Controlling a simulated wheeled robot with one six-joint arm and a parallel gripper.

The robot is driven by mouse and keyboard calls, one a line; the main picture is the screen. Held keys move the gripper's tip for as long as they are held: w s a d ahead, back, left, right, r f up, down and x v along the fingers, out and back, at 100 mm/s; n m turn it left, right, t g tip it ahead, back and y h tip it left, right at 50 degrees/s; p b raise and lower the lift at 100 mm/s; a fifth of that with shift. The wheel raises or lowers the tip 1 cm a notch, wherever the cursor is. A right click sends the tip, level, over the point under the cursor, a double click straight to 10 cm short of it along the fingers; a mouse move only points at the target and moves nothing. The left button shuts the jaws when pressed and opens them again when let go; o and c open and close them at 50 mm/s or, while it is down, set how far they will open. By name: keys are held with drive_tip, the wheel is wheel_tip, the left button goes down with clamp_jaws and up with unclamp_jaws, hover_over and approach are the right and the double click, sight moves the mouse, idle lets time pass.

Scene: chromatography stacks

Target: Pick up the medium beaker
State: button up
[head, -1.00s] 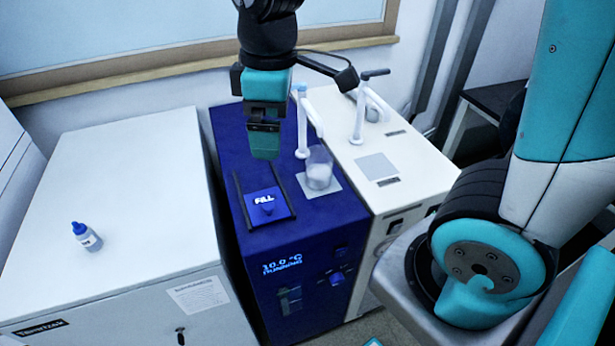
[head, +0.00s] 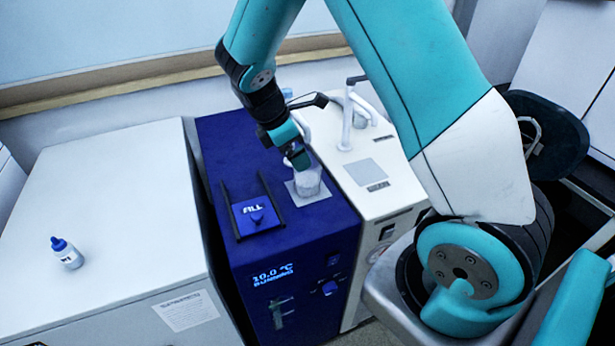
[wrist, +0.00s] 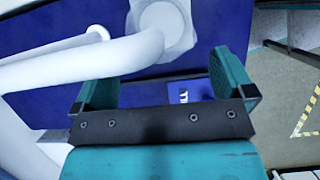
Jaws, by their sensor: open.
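The medium beaker (head: 308,183) is a clear glass with whitish contents. It stands upright on a light square plate (head: 318,196) on top of the blue machine. In the wrist view the beaker (wrist: 160,17) shows at the top edge, partly cut off, beyond the fingertips. My gripper (head: 298,160) is right above and behind the beaker in the head view, overlapping its rim. In the wrist view my gripper (wrist: 165,75) has its two teal fingers wide apart with nothing between them. I cannot tell whether a finger touches the glass.
White spout pipes (wrist: 90,60) run close to the left of my gripper. A blue FILL panel (head: 254,212) lies left of the beaker on the blue machine (head: 310,235). A white machine (head: 385,160) stands right. A small blue-capped bottle (head: 67,254) stands on the white cabinet (head: 120,200).

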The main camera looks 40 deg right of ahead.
sight(307, 175)
drive_tip(key=p+x, duration=0.1)
drive_tip(key=x, duration=0.5)
drive_tip(key=shift+s+d+f, duration=0.1)
drive_tip(key=shift+s+f, duration=0.05)
drive_tip(key=shift+f, duration=0.2)
drive_tip(key=c, duration=1.1)
drive_tip(key=shift+r, duration=0.1)
